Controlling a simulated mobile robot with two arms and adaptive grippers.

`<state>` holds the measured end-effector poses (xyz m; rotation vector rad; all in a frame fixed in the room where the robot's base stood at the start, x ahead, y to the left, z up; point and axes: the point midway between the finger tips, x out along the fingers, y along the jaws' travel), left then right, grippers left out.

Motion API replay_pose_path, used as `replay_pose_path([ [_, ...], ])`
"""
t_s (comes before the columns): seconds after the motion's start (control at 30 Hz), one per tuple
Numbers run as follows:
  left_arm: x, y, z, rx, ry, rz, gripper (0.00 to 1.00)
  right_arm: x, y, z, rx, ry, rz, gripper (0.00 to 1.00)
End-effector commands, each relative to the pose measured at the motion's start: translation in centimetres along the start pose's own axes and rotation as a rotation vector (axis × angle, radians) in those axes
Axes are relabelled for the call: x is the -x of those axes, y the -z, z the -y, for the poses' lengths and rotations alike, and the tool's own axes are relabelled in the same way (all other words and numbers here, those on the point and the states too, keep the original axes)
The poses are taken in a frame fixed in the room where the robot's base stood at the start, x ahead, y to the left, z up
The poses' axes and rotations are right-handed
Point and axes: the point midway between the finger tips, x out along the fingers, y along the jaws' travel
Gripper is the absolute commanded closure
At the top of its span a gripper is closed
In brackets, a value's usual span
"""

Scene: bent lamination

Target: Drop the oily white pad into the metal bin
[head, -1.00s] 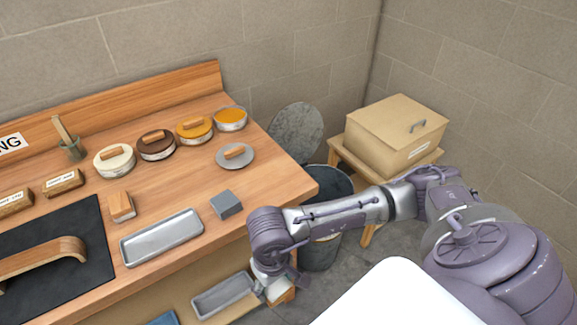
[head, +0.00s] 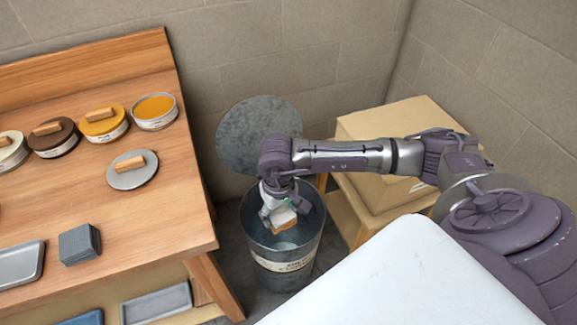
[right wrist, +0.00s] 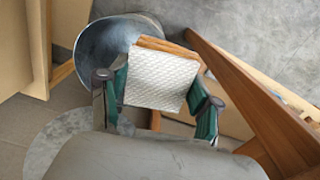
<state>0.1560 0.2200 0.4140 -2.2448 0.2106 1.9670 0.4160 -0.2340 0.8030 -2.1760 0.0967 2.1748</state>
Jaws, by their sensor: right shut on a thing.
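The metal bin (head: 285,272) is an open grey bucket with a pale label, standing on the floor right of the workbench. My right gripper (head: 281,212) is at the bin's mouth, shut on the white pad (head: 285,221). In the right wrist view the pad (right wrist: 160,80) is white and quilted, with an orange-brown far edge, between the two green-sided fingers (right wrist: 160,95). There the bin (right wrist: 105,45) shows behind and left of the pad. I cannot tell whether the pad is just above the rim or slightly below it. My left gripper is out of view.
The bin's round grey lid (head: 236,128) stands raised behind it. A cardboard-coloured box (head: 375,125) on a wooden stand is close at the right. The workbench (head: 165,225) edge and leg are at the left, with tins and a grey block (head: 79,244).

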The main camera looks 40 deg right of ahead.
Motion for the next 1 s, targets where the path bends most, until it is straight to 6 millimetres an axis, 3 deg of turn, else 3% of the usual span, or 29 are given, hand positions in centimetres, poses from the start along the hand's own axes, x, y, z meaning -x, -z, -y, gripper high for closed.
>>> replay_pose_path([
  [0.03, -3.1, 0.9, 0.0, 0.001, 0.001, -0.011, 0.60, -3.8, 1.5, -0.7, -0.023, 0.000, -0.002, 0.64],
  [0.2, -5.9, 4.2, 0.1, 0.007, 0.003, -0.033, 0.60, -9.1, 5.9, -3.3, -0.085, 0.002, -0.003, 0.64],
  [0.4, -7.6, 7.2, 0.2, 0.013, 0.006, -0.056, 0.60, -13.8, 9.8, -6.2, -0.149, 0.001, -0.002, 0.64],
  [0.63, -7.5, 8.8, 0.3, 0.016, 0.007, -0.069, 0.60, -15.9, 11.8, -7.8, -0.186, 0.002, -0.001, 0.64],
  [1.0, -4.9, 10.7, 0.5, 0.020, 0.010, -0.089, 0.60, -17.6, 12.0, -8.1, -0.191, 0.000, 0.001, 0.64],
])
